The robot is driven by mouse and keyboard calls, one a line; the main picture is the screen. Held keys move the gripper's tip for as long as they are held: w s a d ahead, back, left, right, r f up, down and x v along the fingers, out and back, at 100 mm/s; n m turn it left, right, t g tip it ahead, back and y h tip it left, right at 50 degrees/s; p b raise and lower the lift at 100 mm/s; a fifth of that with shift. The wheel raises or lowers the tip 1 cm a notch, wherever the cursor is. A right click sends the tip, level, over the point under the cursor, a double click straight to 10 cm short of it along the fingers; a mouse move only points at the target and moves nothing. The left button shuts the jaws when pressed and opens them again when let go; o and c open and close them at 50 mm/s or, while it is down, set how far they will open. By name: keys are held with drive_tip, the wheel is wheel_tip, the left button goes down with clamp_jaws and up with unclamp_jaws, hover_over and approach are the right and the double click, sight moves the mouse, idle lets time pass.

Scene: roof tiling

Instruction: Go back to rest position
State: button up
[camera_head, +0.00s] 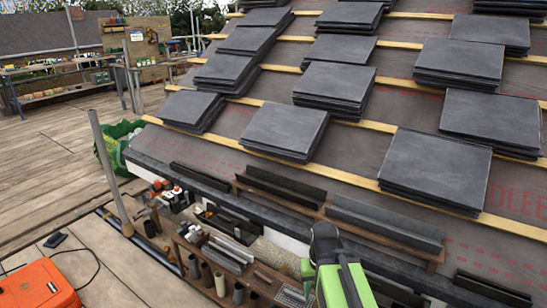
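My green and black arm (330,272) shows at the bottom edge, right of centre. It stands in front of the shelf and the lower edge of the roof. No fingertips can be made out on it, so I cannot tell whether my gripper is open or shut. I see nothing held at the visible end of the arm.
Stacks of dark slate tiles (435,168) lie on wooden battens (359,122) across the sloping roof. A tool shelf (222,262) runs below the eave. An orange case (38,284) and a pole (108,170) stand at left. The wooden deck (45,150) has free room.

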wheel_tip(320, 180, up, 25)
drive_tip(key=p, duration=2.1)
drive_tip(key=shift+f, duration=0.2)
